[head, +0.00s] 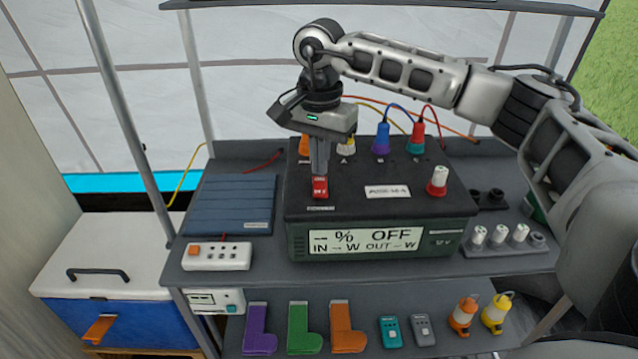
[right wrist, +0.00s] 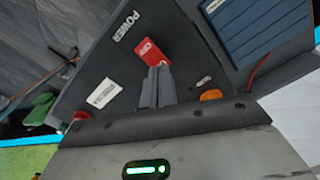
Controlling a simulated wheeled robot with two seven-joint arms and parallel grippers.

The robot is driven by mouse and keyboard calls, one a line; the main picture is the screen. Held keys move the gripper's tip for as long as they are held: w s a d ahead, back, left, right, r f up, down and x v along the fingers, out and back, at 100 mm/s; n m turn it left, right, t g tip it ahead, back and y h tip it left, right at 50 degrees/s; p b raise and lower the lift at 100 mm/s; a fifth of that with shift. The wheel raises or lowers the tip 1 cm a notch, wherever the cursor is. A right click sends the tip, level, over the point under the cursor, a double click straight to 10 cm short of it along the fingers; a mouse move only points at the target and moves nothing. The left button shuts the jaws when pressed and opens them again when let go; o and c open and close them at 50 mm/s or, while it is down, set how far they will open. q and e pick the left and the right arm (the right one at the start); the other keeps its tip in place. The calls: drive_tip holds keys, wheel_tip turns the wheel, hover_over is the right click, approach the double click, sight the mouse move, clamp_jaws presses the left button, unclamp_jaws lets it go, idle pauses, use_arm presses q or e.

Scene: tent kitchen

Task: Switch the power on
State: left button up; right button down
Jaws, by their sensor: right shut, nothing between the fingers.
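A dark green power box (head: 380,245) with a black top stands on the shelf. Its front display (head: 366,241) reads "--% OFF", with dashes for IN and OUT watts. A red power switch (head: 320,188) sits at the front left of the top; it also shows in the right wrist view (right wrist: 148,50), near a "POWER" label (right wrist: 126,26). My right gripper (head: 319,172) points down at the switch, shut and empty. Its fingertips (right wrist: 157,72) are right at the switch's edge; I cannot tell whether they touch. My left gripper is out of view.
Coloured plugs with cables (head: 381,138) and a red-and-white knob (head: 437,181) stand on the box's top. Left of it lie a blue panel (head: 229,204) and a white power strip (head: 216,256). Grey-and-white plugs (head: 498,236) stand to the right.

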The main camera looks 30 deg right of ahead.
sight(319, 179)
drive_tip(key=shift+f+b, duration=0.6)
drive_tip(key=shift+f, duration=0.4)
drive_tip(key=shift+r, duration=0.1)
idle(0.3)
drive_tip(key=shift+r+p, duration=2.75)
drive_tip(key=shift+r, duration=0.75)
